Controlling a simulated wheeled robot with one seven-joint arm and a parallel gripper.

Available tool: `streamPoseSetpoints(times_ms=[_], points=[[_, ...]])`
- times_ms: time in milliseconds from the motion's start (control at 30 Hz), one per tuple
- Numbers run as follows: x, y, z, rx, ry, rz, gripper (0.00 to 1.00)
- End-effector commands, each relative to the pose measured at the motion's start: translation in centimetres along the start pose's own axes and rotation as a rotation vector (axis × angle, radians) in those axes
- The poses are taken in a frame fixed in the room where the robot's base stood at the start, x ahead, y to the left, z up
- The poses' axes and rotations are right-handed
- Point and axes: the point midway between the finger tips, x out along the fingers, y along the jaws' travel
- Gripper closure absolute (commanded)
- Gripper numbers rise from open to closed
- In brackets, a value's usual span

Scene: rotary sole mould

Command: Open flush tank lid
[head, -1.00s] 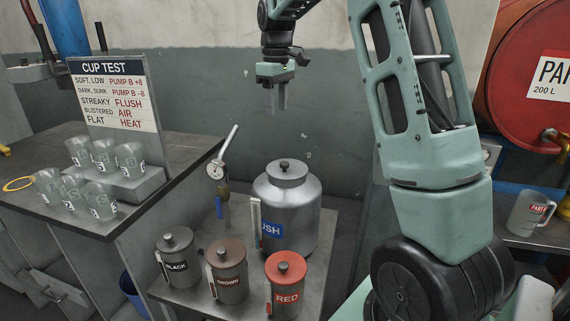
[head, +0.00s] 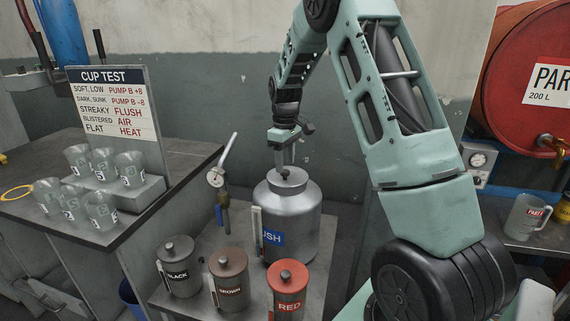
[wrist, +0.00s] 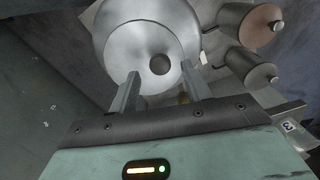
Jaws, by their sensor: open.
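The flush tank (head: 300,218) is a silver metal vessel with a blue label, standing at the back of the low bench. Its round lid (head: 270,184) is on top, and the lid's dark knob (wrist: 160,64) shows in the wrist view. My gripper (head: 284,162) is just above the lid, pointing down. In the wrist view, my gripper (wrist: 163,82) has its two fingers apart, with the knob between and slightly beyond their tips. I cannot tell whether the fingers touch anything. In the head view the fingers partly hide the knob.
Black (head: 179,268), brown (head: 230,280) and red (head: 288,292) lidded pots stand in front of the tank. A gauge with a lever (head: 216,178) rises to its left. A bench with clear cups (head: 103,210) is further left. A red drum (head: 525,100) is at right.

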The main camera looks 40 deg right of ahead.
Motion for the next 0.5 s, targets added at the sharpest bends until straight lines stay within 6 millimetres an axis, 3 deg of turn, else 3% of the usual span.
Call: streamPoseSetpoints(times_ms=[200,500], points=[[1.8,0.0,0.0,0.0,0.0,0.0,0.52],[2.1,0.0,0.0,0.0,0.001,0.0,0.52]])
